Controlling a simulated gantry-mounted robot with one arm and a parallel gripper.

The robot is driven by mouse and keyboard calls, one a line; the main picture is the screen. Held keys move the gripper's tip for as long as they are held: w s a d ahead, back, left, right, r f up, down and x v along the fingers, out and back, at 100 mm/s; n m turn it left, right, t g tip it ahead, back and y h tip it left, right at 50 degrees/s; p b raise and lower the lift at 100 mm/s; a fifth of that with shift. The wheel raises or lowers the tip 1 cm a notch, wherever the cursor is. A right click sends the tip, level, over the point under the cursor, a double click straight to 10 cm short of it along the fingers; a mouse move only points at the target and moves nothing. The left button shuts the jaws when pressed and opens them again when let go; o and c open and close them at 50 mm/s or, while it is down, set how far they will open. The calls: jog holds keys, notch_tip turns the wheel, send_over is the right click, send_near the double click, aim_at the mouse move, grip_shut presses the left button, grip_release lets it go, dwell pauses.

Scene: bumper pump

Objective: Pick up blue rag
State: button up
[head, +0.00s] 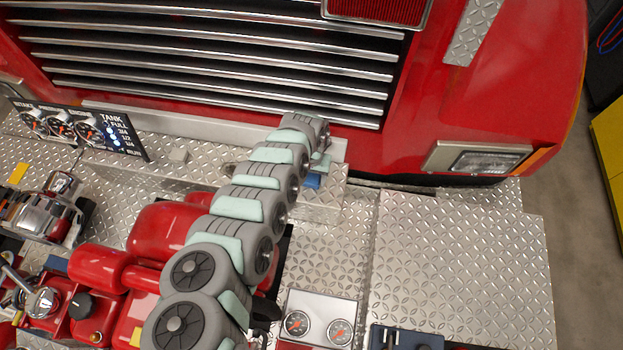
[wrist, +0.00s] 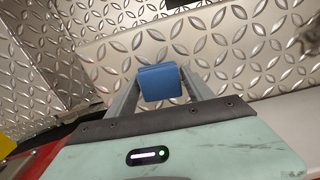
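The blue rag (head: 313,181) is a small folded block at the edge of the diamond-plate ledge, just below the end of my arm in the head view. In the wrist view the blue rag (wrist: 160,84) lies between the two grey fingers of my gripper (wrist: 162,76), near their tips. The fingers stand apart, one on each side of it. I cannot tell whether they touch it. In the head view my gripper (head: 320,164) is small and partly hidden by my wrist.
The diamond-plate bumper (head: 460,260) is bare on the right. The red truck front with its chrome grille (head: 230,45) rises behind the ledge. A gauge panel (head: 75,130) stands at left, and a two-gauge plate (head: 318,318) lies in front. Red pump parts (head: 165,240) fill the lower left.

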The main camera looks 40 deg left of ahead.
aim_at(311, 177)
jog(key=c, duration=1)
jog(key=shift+r, duration=0.15)
notch_tip(311, 177, up, 20)
dwell(0.3)
